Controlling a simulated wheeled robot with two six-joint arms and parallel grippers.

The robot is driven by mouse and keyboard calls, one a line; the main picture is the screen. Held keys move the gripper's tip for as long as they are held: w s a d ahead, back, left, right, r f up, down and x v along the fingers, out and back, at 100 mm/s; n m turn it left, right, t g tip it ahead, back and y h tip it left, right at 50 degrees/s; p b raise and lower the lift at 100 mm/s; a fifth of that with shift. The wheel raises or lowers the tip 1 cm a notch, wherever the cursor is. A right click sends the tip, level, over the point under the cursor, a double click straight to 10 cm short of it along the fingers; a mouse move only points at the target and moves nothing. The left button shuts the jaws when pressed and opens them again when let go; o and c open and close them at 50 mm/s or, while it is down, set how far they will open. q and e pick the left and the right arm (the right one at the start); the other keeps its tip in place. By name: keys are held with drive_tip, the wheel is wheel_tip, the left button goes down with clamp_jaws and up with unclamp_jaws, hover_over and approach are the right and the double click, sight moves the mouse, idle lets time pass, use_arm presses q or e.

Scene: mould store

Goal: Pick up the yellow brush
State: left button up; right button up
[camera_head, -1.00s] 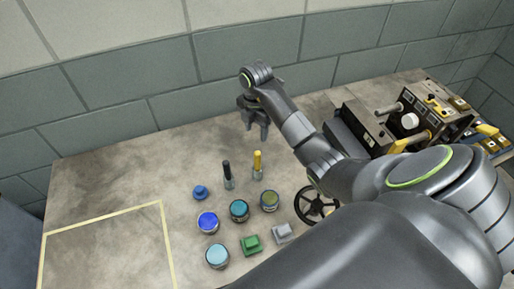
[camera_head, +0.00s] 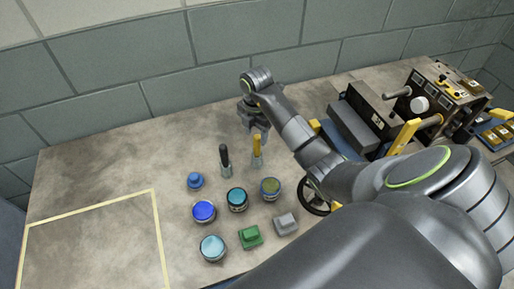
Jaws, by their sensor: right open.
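The yellow brush (camera_head: 257,146) stands upright on the table, its yellow handle up and its lower end pale grey. My right gripper (camera_head: 257,134) points down right at the top of the handle, with its fingers apart. It overlaps the handle's top in the picture; I cannot tell whether the fingers are around it or behind it. My left gripper is not in view. A similar brush with a black handle (camera_head: 224,155) stands just left of the yellow one.
Several paint tins, among them a blue one (camera_head: 204,211) and a teal one (camera_head: 237,199), stand in front of the brushes. A green block (camera_head: 250,237) and a grey block (camera_head: 286,223) lie nearer. A dark handwheel (camera_head: 313,199) and machinery (camera_head: 371,122) are at right. The taped area (camera_head: 90,250) at left is empty.

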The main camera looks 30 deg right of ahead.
sight(257, 151)
drive_tip(key=shift+s+d+f+p, duration=0.15)
drive_tip(key=shift+f+p, duration=0.3)
drive_tip(key=shift+f, duration=1.5)
clamp_jaws()
